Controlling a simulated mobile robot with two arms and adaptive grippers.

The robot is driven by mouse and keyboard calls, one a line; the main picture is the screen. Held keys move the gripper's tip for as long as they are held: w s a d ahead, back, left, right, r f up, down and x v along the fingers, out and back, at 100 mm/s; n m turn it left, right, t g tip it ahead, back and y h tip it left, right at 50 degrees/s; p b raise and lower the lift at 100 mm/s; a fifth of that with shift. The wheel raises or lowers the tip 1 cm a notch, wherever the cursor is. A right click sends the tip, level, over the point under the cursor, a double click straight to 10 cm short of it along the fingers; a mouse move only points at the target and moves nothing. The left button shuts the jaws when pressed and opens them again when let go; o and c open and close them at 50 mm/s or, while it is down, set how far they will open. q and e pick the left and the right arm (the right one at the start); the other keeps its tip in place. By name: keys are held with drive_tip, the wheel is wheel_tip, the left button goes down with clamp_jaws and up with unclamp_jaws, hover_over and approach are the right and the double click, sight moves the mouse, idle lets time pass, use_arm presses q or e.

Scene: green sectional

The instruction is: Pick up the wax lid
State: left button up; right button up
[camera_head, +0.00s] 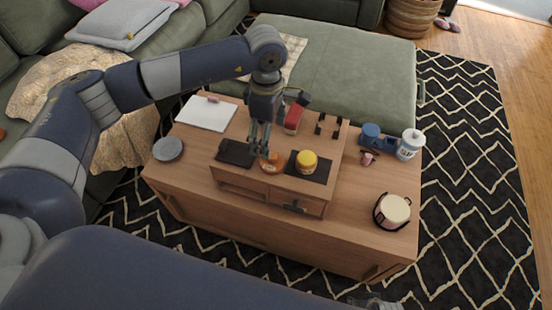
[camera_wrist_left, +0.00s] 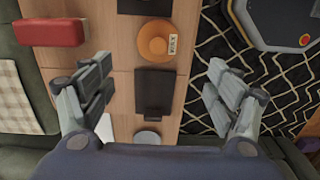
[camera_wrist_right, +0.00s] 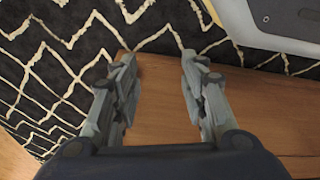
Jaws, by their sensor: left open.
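An orange round item (camera_wrist_left: 155,42) with a pale label lies below my left wrist camera, and seems to be a jar seen from above. In the head view the orange jar (camera_head: 272,164) stands between two dark mats, just right of my left fingertips. I cannot tell its lid apart from its body. A yellow-topped jar (camera_head: 306,160) stands on the right dark mat. My left gripper (camera_head: 260,152) is open and empty, pointing down above the raised wooden unit; its fingers also show in the left wrist view (camera_wrist_left: 160,68). My right gripper (camera_wrist_right: 158,60) is open and empty over the wooden table's edge.
The left dark mat (camera_head: 236,152) looks bare. A red box (camera_head: 294,117) stands behind the left gripper. A white bottle (camera_head: 410,146), a blue item (camera_head: 371,134) and a cream pot (camera_head: 392,210) are on the right. A grey disc (camera_head: 168,149) and white board (camera_head: 206,113) are left.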

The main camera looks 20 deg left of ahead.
use_arm(q)
hover_over(272, 156)
drive_tip(key=f, duration=0.4)
drive_tip(key=shift+s+a+f, duration=0.1)
drive_tip(key=shift+s+a, duration=0.1)
drive_tip(key=shift+a, duration=0.2)
drive_tip(key=f, duration=0.5)
drive_tip(key=shift+w+d+f+b, duration=0.25)
drive_tip(key=shift+d+b, duration=0.1)
drive_tip(key=shift+d, duration=0.05)
drive_tip(key=c, duration=0.9)
use_arm(e)
drive_tip(key=shift+w+r, duration=0.3)
drive_tip(key=shift+r, duration=0.3)
drive_tip(key=shift+w+r, duration=0.25)
drive_tip(key=shift+r, duration=0.3)
